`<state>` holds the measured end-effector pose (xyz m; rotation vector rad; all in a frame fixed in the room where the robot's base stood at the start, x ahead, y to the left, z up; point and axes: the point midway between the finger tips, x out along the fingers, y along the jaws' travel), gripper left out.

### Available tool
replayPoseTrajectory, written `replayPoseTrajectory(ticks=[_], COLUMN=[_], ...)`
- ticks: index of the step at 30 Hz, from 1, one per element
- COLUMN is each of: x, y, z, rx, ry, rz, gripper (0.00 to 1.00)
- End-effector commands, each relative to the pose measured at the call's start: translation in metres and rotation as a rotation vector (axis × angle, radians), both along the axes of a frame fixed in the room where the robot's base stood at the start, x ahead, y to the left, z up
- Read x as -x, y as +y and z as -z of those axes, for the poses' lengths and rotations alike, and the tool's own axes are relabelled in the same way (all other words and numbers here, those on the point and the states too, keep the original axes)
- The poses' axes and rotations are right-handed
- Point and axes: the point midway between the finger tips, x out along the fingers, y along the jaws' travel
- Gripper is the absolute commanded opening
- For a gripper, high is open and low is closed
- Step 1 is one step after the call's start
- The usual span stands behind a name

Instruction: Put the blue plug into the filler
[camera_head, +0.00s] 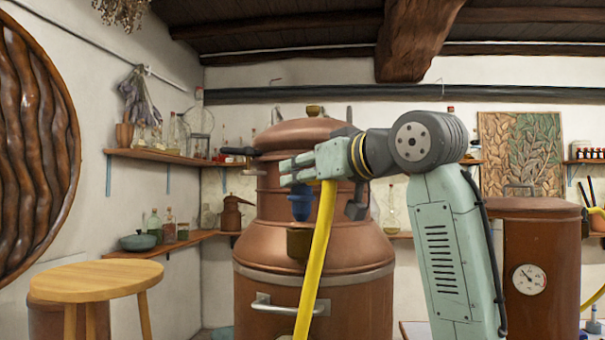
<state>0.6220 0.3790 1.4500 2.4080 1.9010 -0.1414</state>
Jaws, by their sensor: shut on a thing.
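The blue plug (301,205) hangs upright just below the fingers of my gripper (290,172). My gripper reaches in from the right, level, and is shut on the plug; its fingers hide the plug's top. A brass cup-like fitting, which looks like the filler (299,245), sits on the front of the large copper still (265,225). The plug appears straight above this fitting, with a small gap between them in the picture. Whether they line up in depth cannot be told. A yellow hose passes in front of the fitting's right side.
The yellow hose (317,255) hangs from my arm's wrist area down past the still. A metal handle (285,308) juts from the still's front. A wooden stool (95,280) stands at left. A second copper vessel with a gauge (530,279) stands at right.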

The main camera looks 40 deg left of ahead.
Motion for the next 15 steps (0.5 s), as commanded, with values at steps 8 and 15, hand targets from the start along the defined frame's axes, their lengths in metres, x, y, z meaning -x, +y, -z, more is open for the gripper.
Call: replayPoseTrajectory(ticks=[8, 15], x=[-0.0001, 0.0000], y=[-0.0001, 0.0000], z=[0.0033, 0.0062], rx=[-0.001, -0.001], ry=[0.000, 0.000], rz=[0.000, 0.000], gripper=[0.00, 0.00])
